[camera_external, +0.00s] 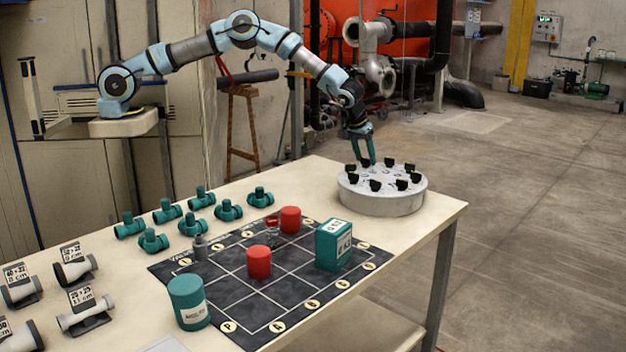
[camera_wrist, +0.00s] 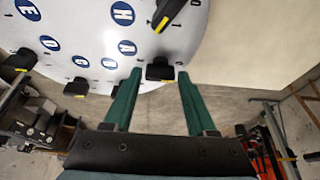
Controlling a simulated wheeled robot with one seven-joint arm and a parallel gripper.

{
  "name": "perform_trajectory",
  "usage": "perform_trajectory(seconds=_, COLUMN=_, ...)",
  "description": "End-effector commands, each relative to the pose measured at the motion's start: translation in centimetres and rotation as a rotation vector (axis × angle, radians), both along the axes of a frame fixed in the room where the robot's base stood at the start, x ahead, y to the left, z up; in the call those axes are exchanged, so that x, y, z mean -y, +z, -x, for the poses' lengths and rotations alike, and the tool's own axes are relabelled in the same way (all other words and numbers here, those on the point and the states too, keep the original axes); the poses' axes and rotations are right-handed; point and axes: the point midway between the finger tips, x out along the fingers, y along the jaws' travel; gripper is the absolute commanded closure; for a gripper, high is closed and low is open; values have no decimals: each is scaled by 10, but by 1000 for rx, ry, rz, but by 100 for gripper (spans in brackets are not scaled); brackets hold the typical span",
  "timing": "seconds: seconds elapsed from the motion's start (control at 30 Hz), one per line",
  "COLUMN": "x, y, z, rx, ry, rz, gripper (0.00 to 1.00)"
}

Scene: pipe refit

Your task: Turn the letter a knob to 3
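A round pale disc (camera_external: 382,203) with a ring of black knobs stands at the right end of the table. In the wrist view its face (camera_wrist: 90,30) has blue round letter labels, including the letter A label (camera_wrist: 127,47). The black knob nearest this label (camera_wrist: 160,70) sits between my fingertips, with a yellow mark on its lower edge. I cannot read which number it points to. My gripper (camera_wrist: 159,76) is open, its green fingers on either side of the knob with gaps visible. In the external view my gripper (camera_external: 369,163) points down at the disc's far edge.
Neighbouring knobs (camera_wrist: 75,87) sit close along the disc's rim. A teal box (camera_external: 333,245), red cylinders (camera_external: 259,262) and a teal canister (camera_external: 188,302) stand on a dark grid mat (camera_external: 215,290). Several teal pipe fittings (camera_external: 167,211) lie to the left.

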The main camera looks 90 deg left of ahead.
Motion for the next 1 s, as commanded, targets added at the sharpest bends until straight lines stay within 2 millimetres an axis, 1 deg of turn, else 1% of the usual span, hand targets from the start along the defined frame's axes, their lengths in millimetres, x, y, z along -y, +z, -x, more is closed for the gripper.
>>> perform_trajectory(seconds=0.03, x=0, y=0, z=0, rx=0, ry=0, rz=0, gripper=50)
perform_trajectory(seconds=0.4, x=0, y=0, z=0, rx=0, ry=0, rz=0, gripper=91)
perform_trajectory(seconds=0.5, x=0, y=0, z=0, rx=0, ry=0, rz=0, gripper=100)
perform_trajectory(seconds=0.77, x=0, y=0, z=0, rx=0, ry=-11, rz=0, gripper=100)
perform_trajectory(seconds=1.0, x=-1, y=-2, z=1, rx=1, ry=-99, rz=-1, gripper=100)
